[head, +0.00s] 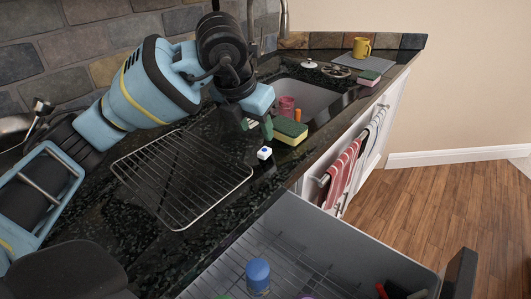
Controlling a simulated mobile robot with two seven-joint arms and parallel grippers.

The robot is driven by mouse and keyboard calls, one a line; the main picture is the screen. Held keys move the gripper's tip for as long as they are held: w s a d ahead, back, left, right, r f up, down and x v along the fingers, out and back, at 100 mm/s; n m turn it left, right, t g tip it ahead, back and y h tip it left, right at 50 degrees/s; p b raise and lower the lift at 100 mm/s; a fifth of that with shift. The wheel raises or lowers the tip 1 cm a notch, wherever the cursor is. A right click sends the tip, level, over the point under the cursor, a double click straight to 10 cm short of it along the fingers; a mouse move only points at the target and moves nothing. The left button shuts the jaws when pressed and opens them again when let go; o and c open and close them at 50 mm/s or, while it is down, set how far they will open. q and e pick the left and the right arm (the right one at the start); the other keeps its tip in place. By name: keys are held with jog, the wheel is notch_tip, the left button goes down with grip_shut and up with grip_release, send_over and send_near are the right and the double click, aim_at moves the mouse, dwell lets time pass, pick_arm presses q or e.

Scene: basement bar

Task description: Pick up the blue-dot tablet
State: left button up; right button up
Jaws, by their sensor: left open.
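The blue-dot tablet (264,153) is a small white block with a blue mark on it. It lies on the dark counter, just right of the wire rack and near the front edge. My left gripper (257,130) is open and points down just above and behind the tablet, apart from it. Its green fingertips are close to a yellow and green sponge, and I cannot tell whether they touch it. My right gripper is not clearly seen.
The sponge (290,131) lies behind the tablet. A wire rack (184,178) is to the left. The sink (318,100) holds a pink cup (286,106). An open dishwasher (335,245) below holds a blue-topped item (257,274). A yellow mug (361,48) stands far back.

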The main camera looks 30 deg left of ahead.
aim_at(266, 154)
pick_arm(q)
jog(key=shift+x, duration=3.85)
jog(key=shift+s, duration=0.15)
grip_shut()
jog(key=shift+r, duration=0.6)
notch_tip(266, 154, up, 2)
jog(key=shift+r, duration=0.2)
jog(key=s+d, duration=0.2)
jog(key=s, duration=0.3)
jog(key=s+d+r, duration=0.1)
jog(key=s+d, duration=0.1)
jog(key=s, duration=0.3)
jog(key=s+d, duration=0.2)
jog(key=s, duration=0.3)
jog(key=shift+r+b, duration=0.15)
jog(key=shift+b, duration=0.2)
